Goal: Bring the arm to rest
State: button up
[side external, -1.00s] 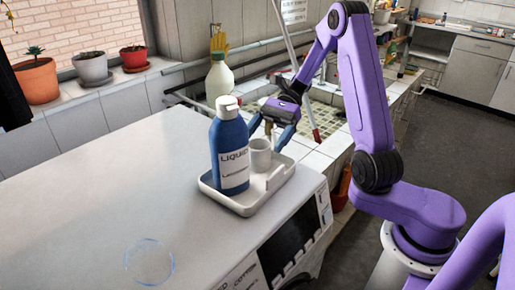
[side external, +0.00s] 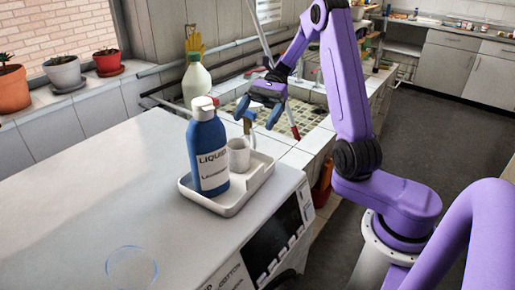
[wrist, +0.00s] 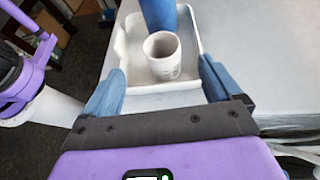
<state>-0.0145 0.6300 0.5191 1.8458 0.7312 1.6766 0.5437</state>
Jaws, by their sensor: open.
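My gripper (side external: 262,117) is open, its blue fingers spread, held above and beside the white tray toward the sink side. In the wrist view my gripper (wrist: 160,85) shows nothing held between its fingers. A white cup (side external: 239,157) stands upright in the tray; it also shows in the wrist view (wrist: 163,62), beyond the fingertips. Something thin and upright with a tan top (side external: 247,128) shows behind the cup in the side view.
The white tray (side external: 228,206) sits on the white machine top (side external: 90,190) near its edge. A blue liquid bottle (side external: 208,150) stands in it. A pale bottle (side external: 196,82) and potted plants (side external: 62,73) are behind. The tiled sink (side external: 300,113) lies beyond.

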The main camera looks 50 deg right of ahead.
jog(key=s+a+n+g+h, duration=0.4)
jog(key=s+a+n+h, duration=0.1)
jog(key=s+a+n, duration=0.5)
jog(key=s+f+n+t+h, duration=0.2)
jog(key=s+n+t+h, duration=0.3)
jog(key=s+n, duration=1)
jog(key=d+n+h, duration=0.1)
jog(key=n+h, duration=0.1)
jog(key=n, duration=0.2)
jog(key=shift+s+f+t, duration=0.25)
jog(key=shift+f+t, duration=0.1)
jog(key=shift+t, duration=0.05)
